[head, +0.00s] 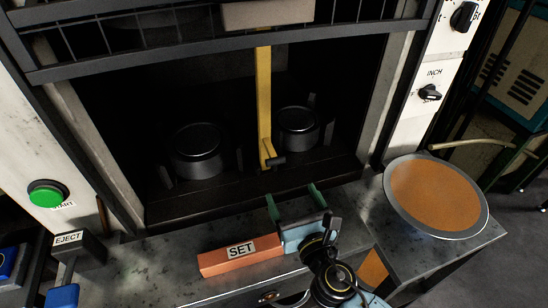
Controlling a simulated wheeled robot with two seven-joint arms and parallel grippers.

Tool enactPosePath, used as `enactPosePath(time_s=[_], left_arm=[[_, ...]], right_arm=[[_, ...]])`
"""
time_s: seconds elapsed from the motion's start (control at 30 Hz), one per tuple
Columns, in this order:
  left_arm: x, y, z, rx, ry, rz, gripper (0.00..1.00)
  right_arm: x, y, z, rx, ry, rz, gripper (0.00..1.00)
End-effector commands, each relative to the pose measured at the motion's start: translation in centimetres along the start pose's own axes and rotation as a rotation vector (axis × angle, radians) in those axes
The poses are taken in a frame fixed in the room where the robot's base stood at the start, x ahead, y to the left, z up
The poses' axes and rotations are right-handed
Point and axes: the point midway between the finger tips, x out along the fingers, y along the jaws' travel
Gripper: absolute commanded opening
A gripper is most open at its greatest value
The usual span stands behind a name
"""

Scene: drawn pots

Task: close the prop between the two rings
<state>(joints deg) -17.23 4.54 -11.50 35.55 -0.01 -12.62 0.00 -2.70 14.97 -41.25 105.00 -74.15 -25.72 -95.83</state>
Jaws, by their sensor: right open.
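A yellow prop (264,95) stands upright inside the dark opening of a press, between two dark ring-like cylinders. The left ring (197,165) and the right ring (297,127) sit on the press floor, one on each side of it. The prop's lower end has a foot with a small dark piece at its right; whether it is latched I cannot tell. My right gripper (290,197) is in front of the opening, below the prop's foot. Its green fingers are spread and nothing shows between them. My left gripper does not show.
An orange block labelled SET (213,265) lies just left of my right gripper. A round orange-topped plate (438,197) is at the right. A dark barred guard (120,45) crosses above the opening. A green button (47,194) and an EJECT lever (78,246) are at the left.

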Motion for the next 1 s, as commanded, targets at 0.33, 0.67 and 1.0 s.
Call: enactPosePath(time_s=[0.33,0.67,1.0], left_arm=[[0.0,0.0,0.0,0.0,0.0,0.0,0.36],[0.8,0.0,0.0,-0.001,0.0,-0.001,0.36],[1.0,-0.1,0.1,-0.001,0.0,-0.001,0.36]], right_arm=[[5.4,0.3,0.1,-0.026,-0.006,0.009,0.8],[11.6,0.3,-0.1,-0.024,-0.002,0.008,0.8],[13.3,0.3,0.0,-0.023,-0.002,0.009,0.8]])
